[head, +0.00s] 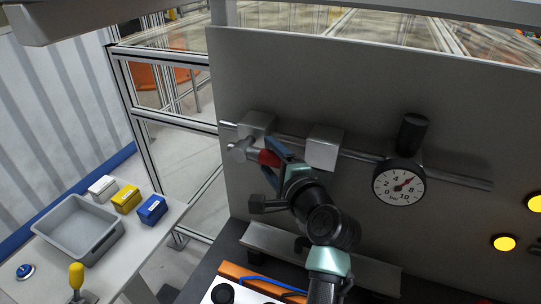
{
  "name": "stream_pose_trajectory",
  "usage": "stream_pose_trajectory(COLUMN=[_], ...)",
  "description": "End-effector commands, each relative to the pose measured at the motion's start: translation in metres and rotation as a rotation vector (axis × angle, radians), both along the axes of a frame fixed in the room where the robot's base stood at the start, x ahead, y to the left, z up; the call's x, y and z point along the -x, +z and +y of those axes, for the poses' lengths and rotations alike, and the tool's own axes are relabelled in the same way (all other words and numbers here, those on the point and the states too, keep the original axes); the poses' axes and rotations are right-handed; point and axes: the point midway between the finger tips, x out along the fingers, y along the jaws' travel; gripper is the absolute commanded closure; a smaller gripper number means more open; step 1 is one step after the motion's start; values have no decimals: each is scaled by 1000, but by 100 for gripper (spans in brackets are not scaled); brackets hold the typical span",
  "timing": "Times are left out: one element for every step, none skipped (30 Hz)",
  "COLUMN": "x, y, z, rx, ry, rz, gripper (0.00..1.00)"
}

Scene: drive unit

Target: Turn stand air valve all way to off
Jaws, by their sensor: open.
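The stand air valve has a red handle (267,158) at the left end of a metal pipe on the grey panel. A round silver part (238,151) sits just left of the handle. My gripper (270,164) is at the handle, with its blue fingers apart, one above and one below the red part. The fingers hide part of the handle, and I cannot tell whether they touch it. A pressure gauge (399,186) marked in bar hangs on the pipe to the right.
Light blocks (323,148) hold the pipe to the panel (300,80). A ledge (370,274) runs below my arm. Yellow round lights (503,243) are at the right. At the lower left, a side table holds a grey bin (117,232) and small white, yellow and blue boxes (152,209).

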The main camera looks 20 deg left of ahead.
Motion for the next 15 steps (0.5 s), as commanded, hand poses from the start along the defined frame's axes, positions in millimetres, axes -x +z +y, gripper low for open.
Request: stream_pose_trajectory(x=[-1, -1, -1, -1, -1, -1, -1, -1, -1, -1, -1, -1, -1, -1, -1], y=[0, 0, 0, 0, 0, 0, 0, 0, 0, 0, 0, 0, 0, 0, 0], z=[1, 1, 1, 1, 1, 1, 1, 1, 1, 1, 1, 1, 1, 1, 0], rx=[0, 0, 0, 0, 0, 0, 0, 0, 0, 0, 0, 0, 0, 0, 0], ry=[0, 0, 0, 0, 0, 0, 0, 0, 0, 0, 0, 0, 0, 0, 0], rz=[0, 0, 0, 0, 0, 0, 0, 0, 0, 0, 0, 0, 0, 0, 0], gripper=[31, 31, 31, 31, 31, 31, 31, 32, 40, 45, 50, 58, 63, 68, 76])
